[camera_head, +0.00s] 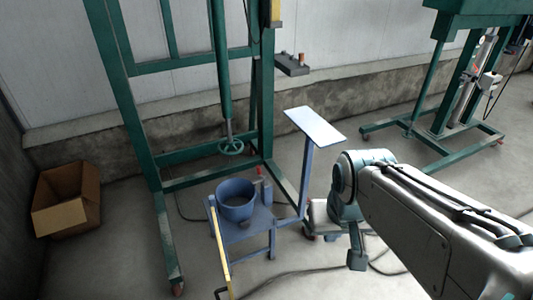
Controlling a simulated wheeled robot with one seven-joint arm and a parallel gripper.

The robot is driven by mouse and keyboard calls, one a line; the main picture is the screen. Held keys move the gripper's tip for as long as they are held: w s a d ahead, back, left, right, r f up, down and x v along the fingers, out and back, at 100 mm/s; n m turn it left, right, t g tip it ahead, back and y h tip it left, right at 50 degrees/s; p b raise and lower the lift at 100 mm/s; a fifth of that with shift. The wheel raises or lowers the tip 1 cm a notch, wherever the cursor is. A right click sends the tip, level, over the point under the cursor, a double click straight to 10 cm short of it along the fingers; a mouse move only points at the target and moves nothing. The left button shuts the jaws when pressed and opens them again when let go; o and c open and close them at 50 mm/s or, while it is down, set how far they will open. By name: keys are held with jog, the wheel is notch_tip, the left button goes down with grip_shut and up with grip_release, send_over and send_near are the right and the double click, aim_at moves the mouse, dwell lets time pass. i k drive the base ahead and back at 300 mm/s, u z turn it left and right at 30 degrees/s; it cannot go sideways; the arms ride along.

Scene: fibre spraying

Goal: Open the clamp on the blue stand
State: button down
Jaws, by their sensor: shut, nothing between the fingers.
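The blue stand (257,240) is a low blue table standing on the floor at the centre left. A round blue pot (236,203) sits on it. A small upright clamp (266,190) with a red tip stands just right of the pot, at the stand's back edge. Whether its lever is open or closed is too small to tell. My gripper (357,262) hangs at the end of my arm, right of the stand and apart from it. Nothing shows in it, and its fingertips are small and dark.
A green frame (135,120) with a handwheel (231,146) rises behind the stand. A yellow bar (221,250) leans along the stand's left front. A light plate (314,126) on a blue post stands to its right. A cardboard box (65,200) lies far left. Cables cross the floor.

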aim_at(259, 172)
jog(key=z, duration=0.5)
jog(key=i, duration=1.15)
jog(key=u, duration=0.7)
